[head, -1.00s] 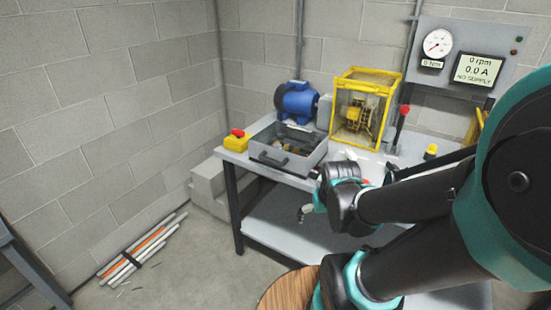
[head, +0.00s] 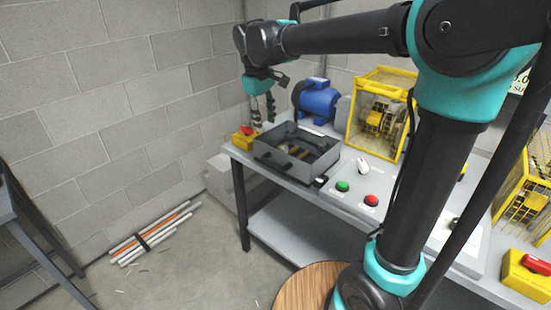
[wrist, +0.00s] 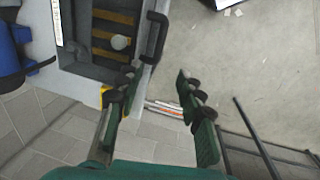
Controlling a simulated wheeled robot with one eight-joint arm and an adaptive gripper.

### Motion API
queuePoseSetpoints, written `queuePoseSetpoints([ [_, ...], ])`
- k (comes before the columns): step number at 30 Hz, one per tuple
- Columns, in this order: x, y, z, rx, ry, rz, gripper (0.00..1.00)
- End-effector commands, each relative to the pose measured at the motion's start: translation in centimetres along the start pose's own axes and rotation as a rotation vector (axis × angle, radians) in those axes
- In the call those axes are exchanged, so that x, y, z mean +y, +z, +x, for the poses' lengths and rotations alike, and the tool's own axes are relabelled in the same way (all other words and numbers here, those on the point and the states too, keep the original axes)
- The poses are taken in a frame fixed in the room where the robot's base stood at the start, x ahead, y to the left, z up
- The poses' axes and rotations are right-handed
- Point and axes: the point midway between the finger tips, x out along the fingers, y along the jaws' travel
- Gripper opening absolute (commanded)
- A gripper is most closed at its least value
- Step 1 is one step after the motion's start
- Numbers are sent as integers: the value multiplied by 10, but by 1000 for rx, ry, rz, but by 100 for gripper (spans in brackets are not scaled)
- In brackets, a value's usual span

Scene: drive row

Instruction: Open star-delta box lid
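The grey box (head: 300,150) stands at the left end of the bench. Its top shows an interior with brass-coloured bars; I cannot tell whether a clear lid covers it. A dark handle (head: 277,161) is on its front wall. In the wrist view the box (wrist: 90,68) is at upper left, with its handle (wrist: 155,38) along the right edge. My gripper (head: 263,108) is above the back left of the box, fingers pointing down. In the wrist view my gripper (wrist: 157,80) is open, its fingers apart with nothing between them.
A blue motor (head: 317,101) and a yellow guarded cage (head: 381,110) stand behind the box. A yellow switch box (head: 243,137) is at its left. A panel with a green button (head: 342,186) and a red button (head: 371,200) is at right. Pipes (head: 152,232) lie on the floor.

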Motion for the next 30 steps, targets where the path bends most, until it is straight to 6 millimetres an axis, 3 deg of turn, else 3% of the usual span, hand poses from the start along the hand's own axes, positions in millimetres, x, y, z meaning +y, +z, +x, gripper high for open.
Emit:
queuePoseSetpoints([
  [21,1,0,133,2,0,5,38],
  [30,0,1,166,2,0,4,38],
])
